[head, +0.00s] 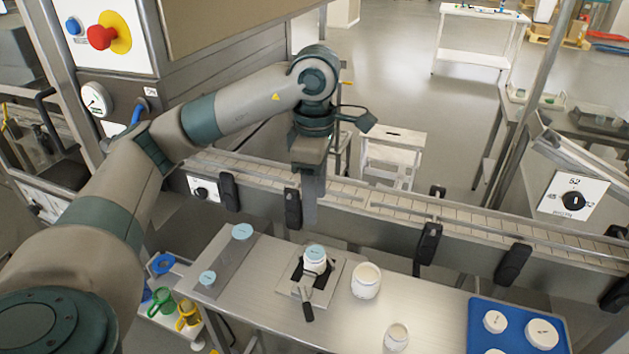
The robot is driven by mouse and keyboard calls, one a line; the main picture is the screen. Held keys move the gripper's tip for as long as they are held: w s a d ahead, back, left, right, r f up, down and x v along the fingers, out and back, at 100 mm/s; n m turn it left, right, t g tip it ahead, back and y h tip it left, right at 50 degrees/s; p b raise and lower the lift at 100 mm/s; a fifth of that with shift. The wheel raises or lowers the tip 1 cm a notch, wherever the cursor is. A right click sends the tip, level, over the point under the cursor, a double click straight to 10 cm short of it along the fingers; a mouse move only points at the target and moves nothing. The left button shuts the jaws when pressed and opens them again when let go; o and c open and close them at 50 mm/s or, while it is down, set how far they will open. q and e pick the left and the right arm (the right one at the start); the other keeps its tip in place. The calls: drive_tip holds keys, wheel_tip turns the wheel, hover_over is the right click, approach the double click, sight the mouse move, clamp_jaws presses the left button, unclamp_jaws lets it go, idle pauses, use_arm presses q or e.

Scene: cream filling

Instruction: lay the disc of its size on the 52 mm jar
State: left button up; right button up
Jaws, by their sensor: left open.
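A white jar (315,268) stands in a clamp fixture (335,277) on the steel table. A teal disc (316,252) lies on its mouth and looks about as wide as the mouth. Two more teal discs, a larger one (242,231) and a smaller one (207,277), lie on the grey strip at the table's left. My left gripper (310,215) is open and empty, pointing down above and behind the clamped jar, apart from it. Its fingers overlap in this view. My right gripper is not in view.
A wide white jar (366,281) and a smaller jar (396,337) stand open to the right of the fixture. A blue tray (477,325) holds white lids. The conveyor (385,205) with black clamps runs behind the table. A dial (573,201) at right is marked 52.

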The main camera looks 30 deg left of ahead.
use_arm(q)
drive_tip(key=shift+r, duration=1.85)
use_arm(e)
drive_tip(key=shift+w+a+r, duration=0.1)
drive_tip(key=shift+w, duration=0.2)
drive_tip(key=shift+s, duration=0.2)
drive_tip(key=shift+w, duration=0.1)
